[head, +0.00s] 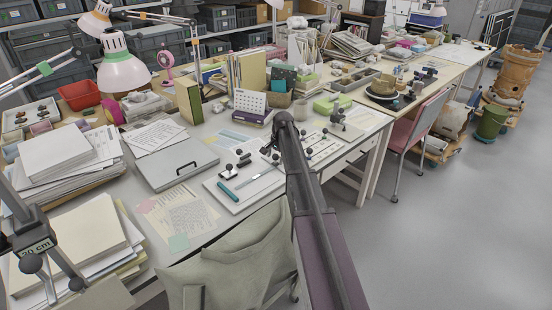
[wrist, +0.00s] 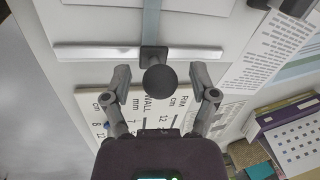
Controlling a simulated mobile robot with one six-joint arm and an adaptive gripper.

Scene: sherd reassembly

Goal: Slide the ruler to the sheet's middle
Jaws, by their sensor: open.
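In the wrist view, a pale, silvery straight strip, which looks like the ruler (wrist: 95,53), lies across the upper part. A dark square mount with a round black knob (wrist: 160,79) stands at its middle. My gripper (wrist: 160,76) is open, with one finger on each side of the knob; I cannot tell if either touches it. A white sheet (wrist: 91,101) printed with "RIM", "WALL", "cm" and "mm" lies partly under my fingers, beside the strip. In the head view, the printed sheet (head: 322,146) shows right of my gripper (head: 271,149); my arm hides part of the area.
A grey case (head: 176,164) and paper stacks (head: 62,160) stand further left. A desk calendar (head: 250,102) and books are behind. A pink chair (head: 418,128) stands right.

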